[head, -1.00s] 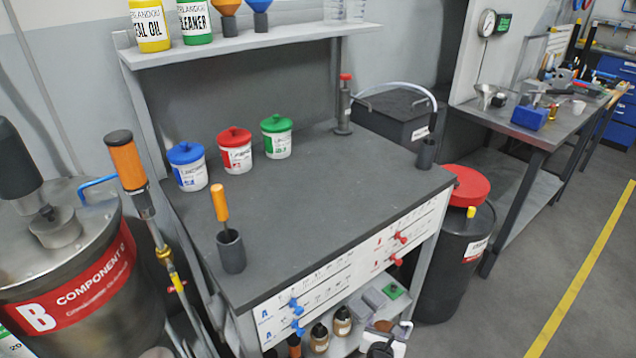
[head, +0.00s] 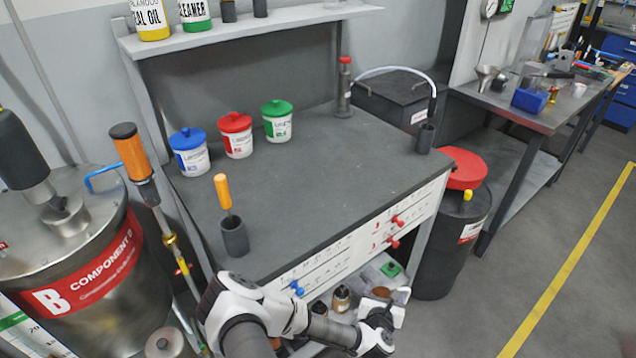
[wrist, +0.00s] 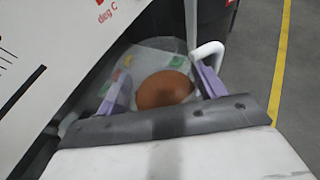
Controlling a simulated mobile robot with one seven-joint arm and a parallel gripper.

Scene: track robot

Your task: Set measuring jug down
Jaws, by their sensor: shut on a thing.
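The measuring jug (wrist: 150,57) is a pale, see-through vessel with brown content (wrist: 165,90) and a white handle (wrist: 207,52). My gripper (wrist: 162,92) is shut on it, with a purple finger at each side in the wrist view. In the head view my gripper (head: 380,318) and the jug's brown content (head: 401,295) are low, in front of the workbench and near its lower shelf. My wrist hides part of the jug there. I cannot tell whether the jug touches anything below. The grey workbench top (head: 310,180) is above and behind it.
Blue (head: 189,152), red (head: 236,135) and green-lidded jars (head: 277,122) stand on the bench, with an orange-handled tool in a cup (head: 234,236) at its front left. A red-lidded black drum (head: 450,240) stands right.

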